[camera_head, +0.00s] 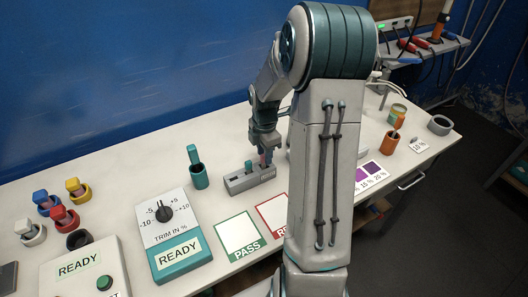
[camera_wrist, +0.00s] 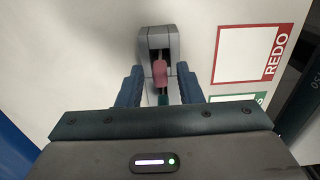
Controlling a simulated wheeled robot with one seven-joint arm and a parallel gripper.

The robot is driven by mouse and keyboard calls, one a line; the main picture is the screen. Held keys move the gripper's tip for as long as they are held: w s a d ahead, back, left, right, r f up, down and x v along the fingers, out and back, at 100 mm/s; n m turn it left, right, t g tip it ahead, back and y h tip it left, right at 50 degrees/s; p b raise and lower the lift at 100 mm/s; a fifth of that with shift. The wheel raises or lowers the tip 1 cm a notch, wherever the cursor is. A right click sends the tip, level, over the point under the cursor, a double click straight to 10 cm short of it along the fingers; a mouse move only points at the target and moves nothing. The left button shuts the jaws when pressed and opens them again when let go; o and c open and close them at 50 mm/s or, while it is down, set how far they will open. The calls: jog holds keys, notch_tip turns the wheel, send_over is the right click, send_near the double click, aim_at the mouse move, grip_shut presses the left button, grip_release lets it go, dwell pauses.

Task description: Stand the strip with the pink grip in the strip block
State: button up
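The strip's pink grip (camera_wrist: 160,73) is upright at the grey strip block (camera_wrist: 160,40) and shows between my fingers in the wrist view. In the head view, the pink grip (camera_head: 263,160) is just below my fingers, over the right part of the strip block (camera_head: 250,181). My gripper (camera_wrist: 159,80) is open, with a gap on both sides of the pink grip; it also shows in the head view (camera_head: 267,152). The strip's lower part is hidden. A small teal piece (camera_head: 248,164) stands in the block, left of the pink grip.
A teal holder (camera_head: 199,177) with a teal-handled item stands left of the block. The PASS card (camera_head: 239,235) and REDO card (camera_wrist: 247,54) lie in front. A trim box (camera_head: 172,235) and several coloured plugs are further left. My arm hides part of the table.

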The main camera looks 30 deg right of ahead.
jog(key=shift+r, duration=0.1)
notch_tip(320, 180, up, 14)
jog(key=b, duration=0.1)
jog(key=shift+f, duration=0.2)
dwell(0.3)
dwell(0.5)
jog(key=s+a+m+t, duration=0.3)
jog(key=s+a+m, duration=1.1)
jog(key=s+m, duration=0.4)
jog(key=shift+s+a+r, duration=0.15)
jog(key=shift+s+r, duration=0.25)
jog(key=shift+s, duration=0.3)
